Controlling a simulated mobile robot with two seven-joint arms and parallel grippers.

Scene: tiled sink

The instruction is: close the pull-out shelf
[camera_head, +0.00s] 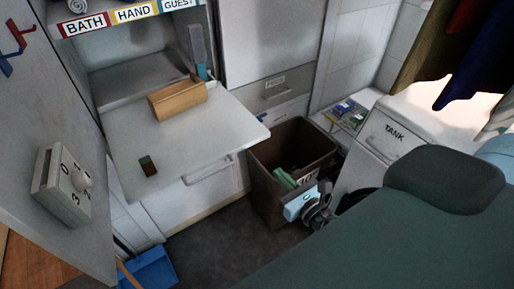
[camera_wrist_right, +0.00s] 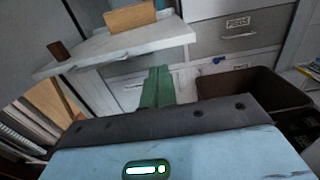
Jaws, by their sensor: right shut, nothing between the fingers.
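The pull-out shelf (camera_head: 200,135) is a pale board that sticks out of the white cabinet at the left. A wooden box (camera_head: 178,100) and a small dark block (camera_head: 147,165) stand on it. In the right wrist view the shelf (camera_wrist_right: 110,50) shows edge-on, with its front corner above and beyond the fingers. My right gripper (camera_head: 282,178) is shut and empty, its green fingers together. It is right of and below the shelf's front corner, apart from it, and overlaps the bin in the head view. The fingers (camera_wrist_right: 157,82) point towards the cabinet front below the shelf. My left gripper is not in view.
A brown bin (camera_head: 263,160) stands right of the shelf. A cabinet labelled TANK (camera_head: 385,135) is farther right, with hanging cloths above. An open door with a numbered dial box (camera_head: 62,190) is at the left. A blue dustpan (camera_head: 150,270) lies on the floor.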

